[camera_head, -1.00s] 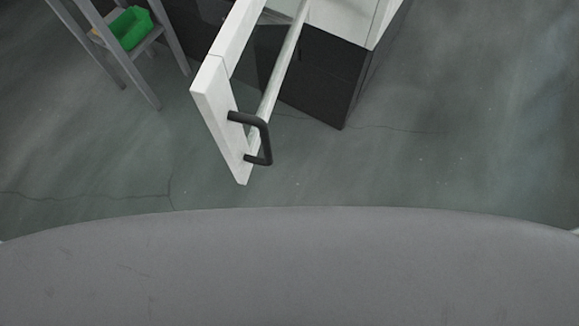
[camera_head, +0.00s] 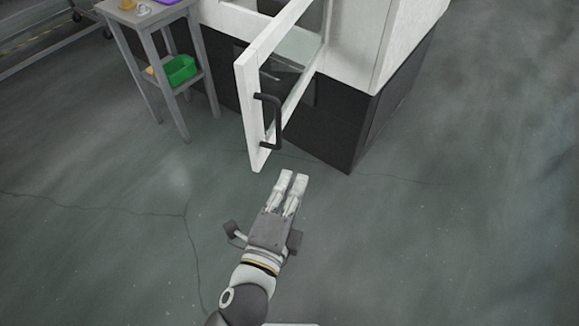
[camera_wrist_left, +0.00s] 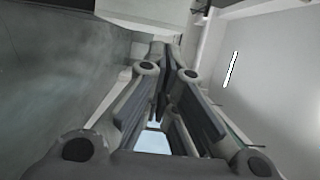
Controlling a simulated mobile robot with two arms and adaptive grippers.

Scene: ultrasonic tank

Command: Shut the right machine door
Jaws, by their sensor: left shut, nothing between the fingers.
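The right machine door (camera_head: 252,112) is a white framed panel with a clear pane. It stands swung open from the machine (camera_head: 348,45), its free edge toward me. A dark bar handle (camera_head: 276,122) is on the door near that edge. My left gripper (camera_head: 291,176) is in the head view, just below and to the right of the door's lower corner. It is shut and empty, and seems apart from the door. Its fingers (camera_wrist_left: 165,62) also show in the left wrist view, close together, with pale surfaces beyond. My right gripper is in neither view.
A grey stand (camera_head: 145,22) at the upper left has a green bin (camera_head: 180,70) on its lower shelf and a purple item (camera_head: 165,2) on top. The machine's dark base (camera_head: 335,125) stands behind the door.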

